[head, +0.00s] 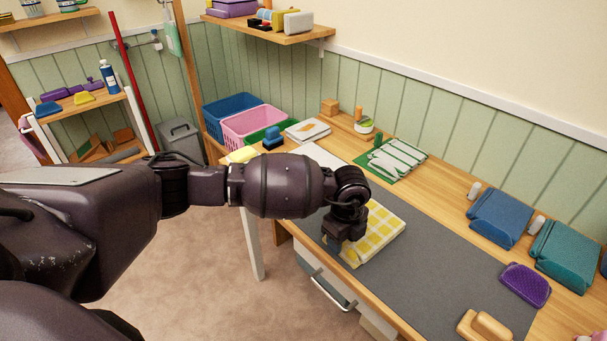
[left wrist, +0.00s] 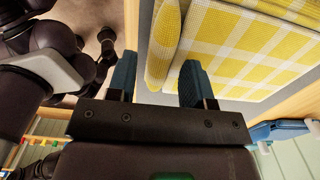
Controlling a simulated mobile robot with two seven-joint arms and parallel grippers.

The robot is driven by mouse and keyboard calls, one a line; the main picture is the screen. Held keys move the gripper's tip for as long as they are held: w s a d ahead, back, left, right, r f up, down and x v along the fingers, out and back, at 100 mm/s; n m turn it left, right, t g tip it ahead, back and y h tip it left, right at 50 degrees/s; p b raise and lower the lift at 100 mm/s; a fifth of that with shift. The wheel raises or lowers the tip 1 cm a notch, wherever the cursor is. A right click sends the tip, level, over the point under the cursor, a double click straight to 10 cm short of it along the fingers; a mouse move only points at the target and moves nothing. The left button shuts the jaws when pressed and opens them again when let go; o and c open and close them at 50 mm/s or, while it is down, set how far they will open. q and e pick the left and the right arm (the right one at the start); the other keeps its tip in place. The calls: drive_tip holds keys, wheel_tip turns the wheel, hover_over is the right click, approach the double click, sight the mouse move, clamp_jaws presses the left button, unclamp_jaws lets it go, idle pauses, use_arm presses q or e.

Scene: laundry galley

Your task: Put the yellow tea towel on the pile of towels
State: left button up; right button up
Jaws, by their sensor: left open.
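The yellow-and-white checked tea towel (head: 378,232) lies folded on the grey mat (head: 420,275), near its front left part. In the left wrist view it fills the upper right (left wrist: 225,45), with a rounded yellow edge on its left. My left gripper (head: 340,238) is at the towel's front left edge. In the left wrist view its two fingers (left wrist: 158,72) are apart, with that rounded edge beyond the gap; contact cannot be told. A folded white cloth with an orange patch (head: 308,130) lies at the back; I cannot tell if it is the pile. My right gripper is out of view.
Pink (head: 252,126) and blue (head: 228,108) baskets stand back left. The mat's middle is clear.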

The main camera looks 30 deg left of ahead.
use_arm(q)
clamp_jaws()
drive_tip(key=shift+r+p, duration=0.4)
drive_tip(key=shift+r, duration=0.25)
drive_tip(key=shift+r+p, duration=0.55)
drive_tip(key=shift+r, duration=0.6)
drive_tip(key=shift+r+p, duration=1.45)
drive_tip(key=shift+r, duration=0.4)
wheel_tip(320, 180, up, 4)
drive_tip(key=p, duration=0.2)
drive_tip(key=shift+f+p, duration=0.2)
drive_tip(key=shift+p, duration=0.15)
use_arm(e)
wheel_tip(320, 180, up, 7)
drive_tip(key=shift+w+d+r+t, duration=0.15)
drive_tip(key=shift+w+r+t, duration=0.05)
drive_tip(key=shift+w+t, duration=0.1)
